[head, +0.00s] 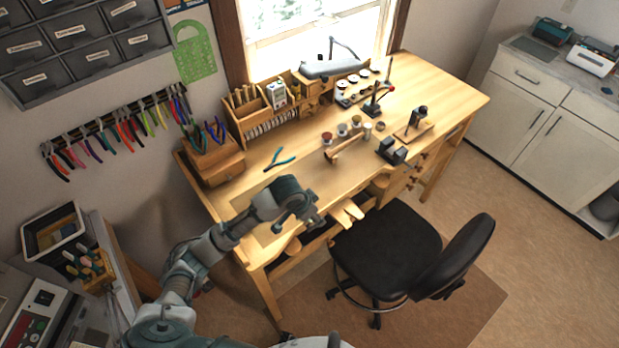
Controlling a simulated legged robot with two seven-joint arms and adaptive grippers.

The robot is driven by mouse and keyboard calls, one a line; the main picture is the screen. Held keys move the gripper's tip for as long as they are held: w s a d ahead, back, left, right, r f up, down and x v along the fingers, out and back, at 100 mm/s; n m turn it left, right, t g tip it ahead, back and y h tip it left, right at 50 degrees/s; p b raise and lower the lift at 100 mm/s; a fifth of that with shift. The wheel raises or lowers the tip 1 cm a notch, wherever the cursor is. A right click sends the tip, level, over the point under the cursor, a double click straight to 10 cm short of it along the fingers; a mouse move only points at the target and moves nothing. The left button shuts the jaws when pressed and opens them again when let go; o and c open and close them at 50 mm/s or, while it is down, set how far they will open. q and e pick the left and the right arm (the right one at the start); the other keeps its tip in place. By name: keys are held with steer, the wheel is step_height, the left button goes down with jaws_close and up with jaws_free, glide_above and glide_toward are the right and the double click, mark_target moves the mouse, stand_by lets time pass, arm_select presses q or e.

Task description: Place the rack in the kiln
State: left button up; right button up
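My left arm comes in from the lower left and reaches over the front of the wooden workbench (455,90). My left gripper (312,218) is near the bench's front edge, left of the small wooden piece that sticks out there (347,213). Its fingers are small and partly hidden, so I cannot tell whether they are open or hold anything. My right gripper is not in view. I cannot make out a rack or a kiln for certain. A machine with a control panel and coloured buttons (40,318) is cut off at the lower left.
A black swivel chair (385,245) stands before the bench, right of my arm. Green-handled pliers (279,160), a hammer (346,146) and small jars lie on the bench. A black bin (55,238) is at left. White cabinets (545,125) stand at right, beyond open floor.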

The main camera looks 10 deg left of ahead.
arm_select(q)
steer(key=p, duration=0.1)
glide_above(307, 186)
steer(key=s, duration=0.1)
steer(key=shift+s+a+f, duration=0.15)
steer(key=shift+a+f, duration=0.25)
steer(key=shift+f, duration=0.4)
step_height(307, 186, down, 3)
steer(key=shift+d+p, duration=0.1)
steer(key=shift+p, duration=0.4)
steer(key=shift+f, duration=0.2)
steer(key=o, duration=1.1)
steer(key=shift+o, duration=0.2)
